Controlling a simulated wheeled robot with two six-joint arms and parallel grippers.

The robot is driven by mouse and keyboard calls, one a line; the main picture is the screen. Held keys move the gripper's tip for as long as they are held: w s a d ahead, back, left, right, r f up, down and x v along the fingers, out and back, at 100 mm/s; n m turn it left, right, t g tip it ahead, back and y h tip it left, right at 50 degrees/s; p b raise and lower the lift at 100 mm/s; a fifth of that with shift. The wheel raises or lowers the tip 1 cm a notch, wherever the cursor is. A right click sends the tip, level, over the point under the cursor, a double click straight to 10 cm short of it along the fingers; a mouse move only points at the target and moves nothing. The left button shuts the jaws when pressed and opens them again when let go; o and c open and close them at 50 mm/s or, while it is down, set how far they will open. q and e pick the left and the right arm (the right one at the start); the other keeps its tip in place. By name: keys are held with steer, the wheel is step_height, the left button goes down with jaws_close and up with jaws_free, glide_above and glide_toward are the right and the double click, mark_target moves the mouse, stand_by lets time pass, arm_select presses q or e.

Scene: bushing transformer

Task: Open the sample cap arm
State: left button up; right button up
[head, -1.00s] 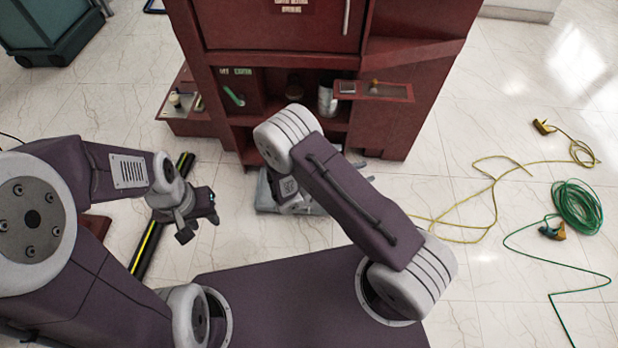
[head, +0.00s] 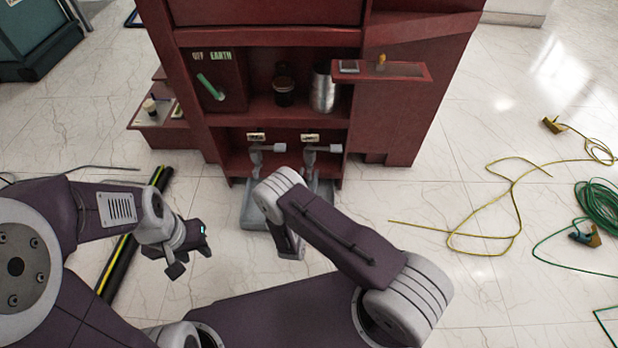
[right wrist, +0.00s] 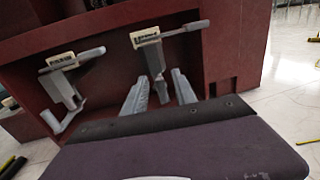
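Two grey outlet fittings with side arms and pale labels sit in the red cabinet's low bay: the left fitting (head: 257,158) and the right fitting (head: 309,160). Both also show in the right wrist view, left (right wrist: 64,85) and right (right wrist: 153,58). The label text is too small to read, so I cannot tell which is the sample cap arm. My right gripper (right wrist: 160,76) is open, its two grey fingers apart in front of the right fitting; contact is unclear. In the head view my own arm largely hides it. My left gripper (head: 188,260) is open and empty, away from the cabinet.
The red cabinet (head: 400,125) stands ahead, with a green handle (head: 210,87), a dark jar (head: 284,90) and a metal cylinder (head: 322,90) above the bay. A black-yellow bar (head: 118,268) lies left. Yellow cable (head: 515,205) and green hose (head: 597,210) lie right.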

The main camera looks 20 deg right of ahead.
steer(key=shift+x, duration=0.9)
steer(key=shift+c, duration=0.3)
jaws_close()
stand_by(0.5)
